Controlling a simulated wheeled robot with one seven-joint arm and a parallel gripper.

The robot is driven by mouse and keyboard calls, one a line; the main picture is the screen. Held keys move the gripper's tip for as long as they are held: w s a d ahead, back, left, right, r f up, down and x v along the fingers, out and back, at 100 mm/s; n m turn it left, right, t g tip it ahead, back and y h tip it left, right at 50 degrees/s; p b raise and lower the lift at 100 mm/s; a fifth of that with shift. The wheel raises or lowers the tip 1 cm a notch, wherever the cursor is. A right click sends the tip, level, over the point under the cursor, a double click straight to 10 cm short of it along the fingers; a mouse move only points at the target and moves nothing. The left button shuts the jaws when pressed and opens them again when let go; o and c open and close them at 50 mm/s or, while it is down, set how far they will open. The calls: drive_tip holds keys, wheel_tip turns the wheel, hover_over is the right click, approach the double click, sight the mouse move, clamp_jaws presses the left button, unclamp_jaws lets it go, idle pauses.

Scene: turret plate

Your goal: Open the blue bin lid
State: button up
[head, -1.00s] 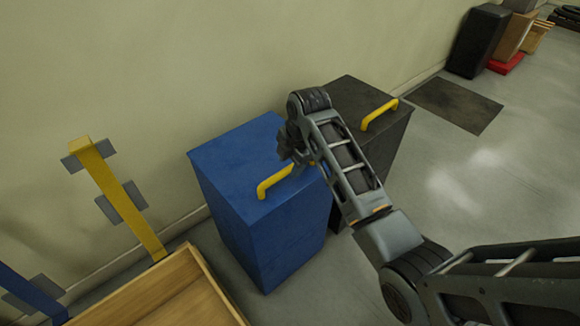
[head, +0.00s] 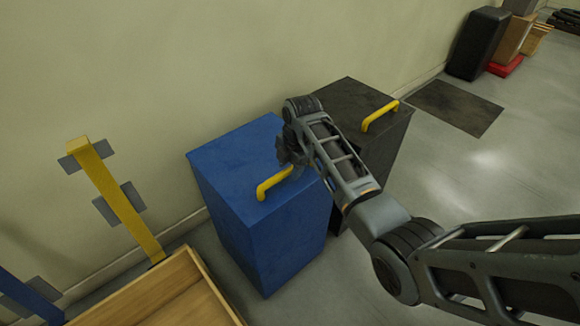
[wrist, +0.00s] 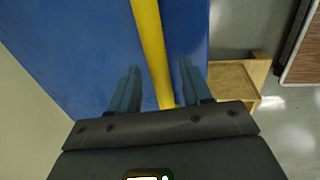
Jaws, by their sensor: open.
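The blue bin (head: 262,235) stands on the floor against the wall. Its blue lid (head: 235,160) lies flat and shut, with a yellow handle (head: 270,184) along its front edge. My gripper (head: 284,152) is at the right end of this handle, partly hidden by my own wrist in the head view. In the wrist view my gripper (wrist: 158,90) is open, with one finger on each side of the yellow handle (wrist: 150,45). The fingers are apart from the bar, with the blue lid (wrist: 75,45) behind them.
A black bin (head: 395,135) with a yellow handle (head: 380,115) stands close to the right. A wooden tray (head: 165,295) is at the lower left, by a yellow upright post (head: 120,195). Boxes and a dark mat (head: 455,107) lie farther right. The floor in front is clear.

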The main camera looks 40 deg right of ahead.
clamp_jaws()
idle(0.4)
